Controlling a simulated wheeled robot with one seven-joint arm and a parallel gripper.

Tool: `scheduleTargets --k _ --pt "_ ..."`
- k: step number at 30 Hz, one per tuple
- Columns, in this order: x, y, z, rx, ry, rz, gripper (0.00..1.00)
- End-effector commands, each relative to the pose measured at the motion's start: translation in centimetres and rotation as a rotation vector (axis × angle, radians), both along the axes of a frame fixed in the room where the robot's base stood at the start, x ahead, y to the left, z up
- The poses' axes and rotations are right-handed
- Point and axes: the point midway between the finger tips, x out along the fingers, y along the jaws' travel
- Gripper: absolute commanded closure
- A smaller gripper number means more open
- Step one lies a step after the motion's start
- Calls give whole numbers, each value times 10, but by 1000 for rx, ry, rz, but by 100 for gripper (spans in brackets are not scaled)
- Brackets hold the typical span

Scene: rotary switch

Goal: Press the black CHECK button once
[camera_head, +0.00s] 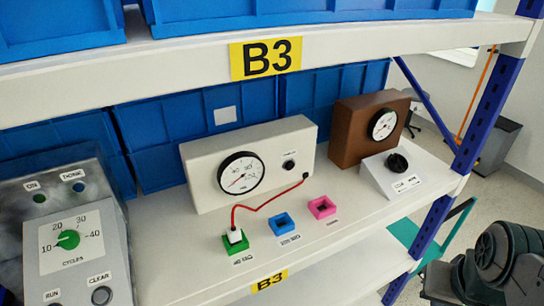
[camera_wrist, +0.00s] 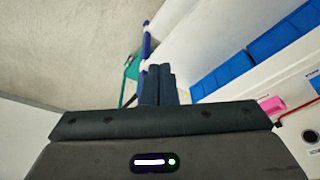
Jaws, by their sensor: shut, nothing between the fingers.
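A cream box (camera_head: 305,136) stands on the shelf, with a white dial gauge (camera_head: 241,173) and a small round black button (camera_head: 289,165) on its front. The small label above the button is too blurred to read, so I cannot confirm it says CHECK. My gripper (camera_wrist: 158,84) shows in the wrist view with its dark fingers together, shut and empty. It points along the shelf, away from the button and touching nothing visible. In the head view only dark parts of my arm show at the lower right; the fingers cannot be made out there.
A red cable (camera_head: 262,205) runs from the cream box to a plug in a green socket (camera_head: 236,243). Blue (camera_head: 285,224) and pink (camera_head: 322,208) sockets sit beside it. A black knob (camera_head: 397,163) is on a white wedge. A grey CYCLES panel (camera_head: 75,245) stands left. An upper shelf overhangs.

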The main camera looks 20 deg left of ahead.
Motion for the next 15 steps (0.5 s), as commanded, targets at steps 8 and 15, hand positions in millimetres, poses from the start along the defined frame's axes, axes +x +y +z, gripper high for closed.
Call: scheduleTargets --k 8,15 --pt "0 0 0 0 0 0 100" --pt "11 12 -2 32 -35 7 100"
